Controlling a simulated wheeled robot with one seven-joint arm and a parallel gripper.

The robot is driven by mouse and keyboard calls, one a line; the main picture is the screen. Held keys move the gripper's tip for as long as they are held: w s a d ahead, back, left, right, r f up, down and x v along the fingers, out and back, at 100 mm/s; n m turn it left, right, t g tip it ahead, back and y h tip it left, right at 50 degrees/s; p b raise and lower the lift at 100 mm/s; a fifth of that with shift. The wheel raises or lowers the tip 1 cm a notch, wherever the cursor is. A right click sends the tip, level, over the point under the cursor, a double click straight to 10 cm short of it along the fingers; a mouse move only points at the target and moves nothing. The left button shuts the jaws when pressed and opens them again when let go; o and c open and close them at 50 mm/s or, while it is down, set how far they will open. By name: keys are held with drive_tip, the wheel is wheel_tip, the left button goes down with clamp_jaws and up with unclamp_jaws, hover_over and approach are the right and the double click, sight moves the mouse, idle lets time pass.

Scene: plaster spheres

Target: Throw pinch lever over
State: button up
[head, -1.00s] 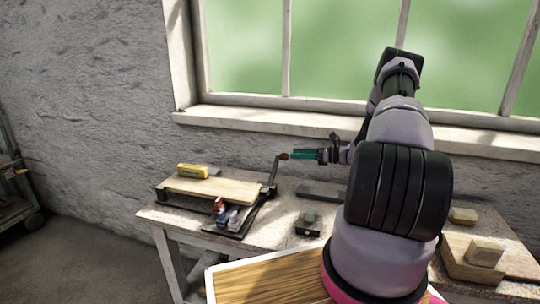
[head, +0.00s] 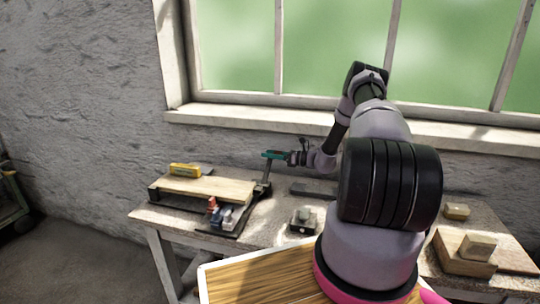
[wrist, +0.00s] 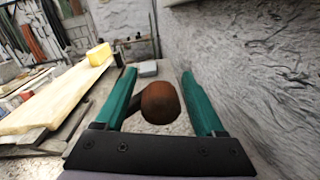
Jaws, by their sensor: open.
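The lever (head: 265,175) is a dark arm rising from the right end of a dark-framed fixture on the workbench. Its rounded brown knob (wrist: 160,102) shows in the wrist view, with the lever's dark shaft running off to the lower left behind it. My gripper (head: 268,155) has teal fingers and is open at the lever's top. In the wrist view my gripper (wrist: 158,82) has one finger on each side of the knob, with a visible gap on both sides. In the head view the fingers hide the knob.
Small red and blue-grey parts (head: 222,214) sit in front. A small dark device (head: 304,219) stands to the right. The rough wall and window sill (head: 245,116) run close behind.

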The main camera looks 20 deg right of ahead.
drive_tip(key=shift+w+a, duration=0.1)
drive_tip(key=shift+a, duration=0.05)
clamp_jaws()
idle(1.4)
